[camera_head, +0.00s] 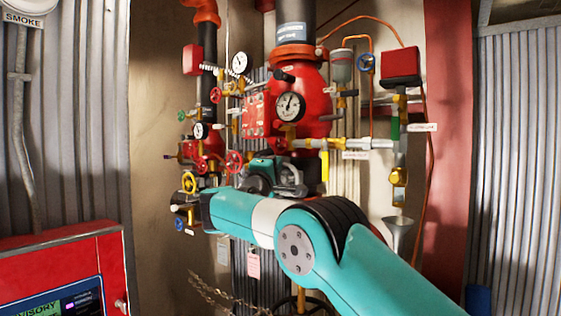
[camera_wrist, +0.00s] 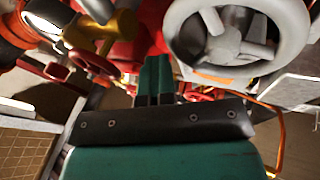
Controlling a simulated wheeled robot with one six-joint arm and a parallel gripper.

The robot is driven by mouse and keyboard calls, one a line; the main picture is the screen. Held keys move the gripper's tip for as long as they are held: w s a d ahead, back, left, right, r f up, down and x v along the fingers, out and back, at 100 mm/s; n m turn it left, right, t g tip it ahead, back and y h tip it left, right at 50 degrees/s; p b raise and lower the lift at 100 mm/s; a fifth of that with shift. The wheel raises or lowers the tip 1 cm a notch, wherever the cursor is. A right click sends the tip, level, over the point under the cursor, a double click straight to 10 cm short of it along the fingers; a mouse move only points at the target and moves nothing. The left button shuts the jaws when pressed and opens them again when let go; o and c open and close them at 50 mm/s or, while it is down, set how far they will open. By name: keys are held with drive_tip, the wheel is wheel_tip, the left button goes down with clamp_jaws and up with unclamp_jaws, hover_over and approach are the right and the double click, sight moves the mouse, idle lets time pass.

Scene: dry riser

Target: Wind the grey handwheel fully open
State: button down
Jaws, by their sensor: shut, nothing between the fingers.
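The grey handwheel (camera_wrist: 226,44) fills the upper right of the wrist view, with a thick rim and spokes around a central hub. Its top edge is cut off by the frame. My gripper (camera_wrist: 154,72) shows as two teal fingers close together, shut and empty. The fingertips are left of the wheel's rim in that picture; whether they touch it I cannot tell. In the head view my gripper (camera_head: 268,172) is low in front of the red valve assembly, and my arm hides part of that area.
A red valve body (camera_head: 312,88) with a gauge (camera_head: 290,106) stands above my gripper. A funnel (camera_head: 398,234) hangs at right. A red panel (camera_head: 65,270) stands at lower left.

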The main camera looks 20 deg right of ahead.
sight(290, 193)
wheel_tip(290, 193, down, 9)
drive_tip(key=w+a+n+y+b, duration=0.1)
drive_tip(key=w+b, duration=0.1)
drive_tip(key=b, duration=0.1)
drive_tip(key=shift+g, duration=0.3)
drive_tip(key=s+d+b, duration=0.1)
drive_tip(key=b, duration=0.1)
drive_tip(key=s+d+b, duration=0.1)
drive_tip(key=s+b, duration=0.1)
drive_tip(key=shift+d+f, duration=0.2)
drive_tip(key=shift+d, duration=0.05)
drive_tip(key=shift+s+d+r+b, duration=0.15)
drive_tip(key=shift+s+d+b, duration=0.2)
drive_tip(key=shift+s+b, duration=0.15)
drive_tip(key=shift+s+d+r+b, duration=0.15)
drive_tip(key=shift+s+d+b, duration=0.2)
drive_tip(key=shift+s, duration=0.1)
drive_tip(key=shift+s+a+f, duration=0.15)
drive_tip(key=shift+a, duration=0.15)
drive_tip(key=s+a, duration=0.1)
drive_tip(key=a+b, duration=0.1)
drive_tip(key=a, duration=0.1)
drive_tip(key=shift+s, duration=0.4)
drive_tip(key=shift+d, duration=0.15)
